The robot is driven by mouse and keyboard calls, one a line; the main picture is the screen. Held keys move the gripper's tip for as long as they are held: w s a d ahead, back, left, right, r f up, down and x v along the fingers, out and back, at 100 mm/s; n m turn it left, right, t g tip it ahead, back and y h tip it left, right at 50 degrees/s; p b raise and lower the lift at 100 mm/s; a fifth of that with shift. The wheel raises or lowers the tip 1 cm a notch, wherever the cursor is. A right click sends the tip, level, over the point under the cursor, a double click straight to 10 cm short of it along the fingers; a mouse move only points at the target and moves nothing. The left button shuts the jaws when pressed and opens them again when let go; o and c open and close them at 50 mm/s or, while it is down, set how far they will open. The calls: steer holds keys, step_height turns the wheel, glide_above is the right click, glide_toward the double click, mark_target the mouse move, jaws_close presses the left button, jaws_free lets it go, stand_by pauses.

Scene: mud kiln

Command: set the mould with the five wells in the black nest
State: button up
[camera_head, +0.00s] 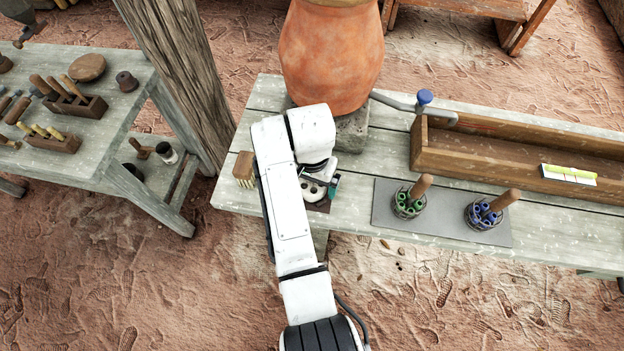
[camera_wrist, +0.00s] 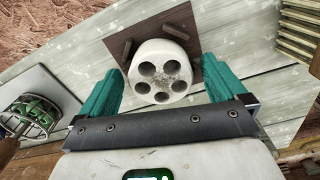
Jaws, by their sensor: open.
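A pale round mould (camera_wrist: 163,80) with several dark wells in its top sits upright on a dark brown square plate (camera_wrist: 207,50) in the wrist view. Two small dark blocks stand on the plate beside the mould, at its far side. This plate may be the black nest; I cannot tell whether the mould is fully seated against the blocks. My gripper (camera_wrist: 160,65) is open, with one teal finger on each side of the mould and apparent gaps between. In the head view my gripper (camera_head: 322,187) partly hides the mould (camera_head: 312,192) and plate.
A clay pot (camera_head: 331,55) stands behind my gripper. A long wooden trough (camera_head: 480,160) is right; a bristled block (camera_head: 244,168) is left.

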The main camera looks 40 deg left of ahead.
mark_target(312, 184)
step_height(312, 184, up, 12)
steer(key=shift+r, duration=0.15)
stand_by(0.5)
steer(key=shift+m, duration=0.7)
steer(key=w+d+f, duration=0.1)
steer(key=d+f, duration=0.1)
steer(key=d, duration=0.3)
steer(key=w+d+f, duration=0.1)
steer(key=d+f, duration=0.2)
steer(key=d, duration=0.3)
steer(key=w+d+f, duration=0.1)
steer(key=d+f, duration=0.2)
steer(key=d, duration=0.3)
steer(key=shift+w+d, duration=0.2)
steer(key=shift+w, duration=0.2)
steer(key=s+d+f+m, duration=0.15)
steer(key=s+d, duration=0.25)
steer(key=d, duration=0.5)
steer(key=s+d+f, duration=0.2)
steer(key=s+d, duration=0.1)
steer(key=d, duration=0.6)
steer(key=s+d+f+m, duration=0.15)
steer(key=s+d, duration=0.25)
steer(key=d, duration=0.5)
steer(key=s+d+r+t, duration=0.1)
steer(key=s+d, duration=0.5)
steer(key=s, duration=0.4)
steer(key=shift+s+d, duration=0.15)
steer(key=shift+d, duration=0.15)
steer(key=shift+r, duration=0.1)
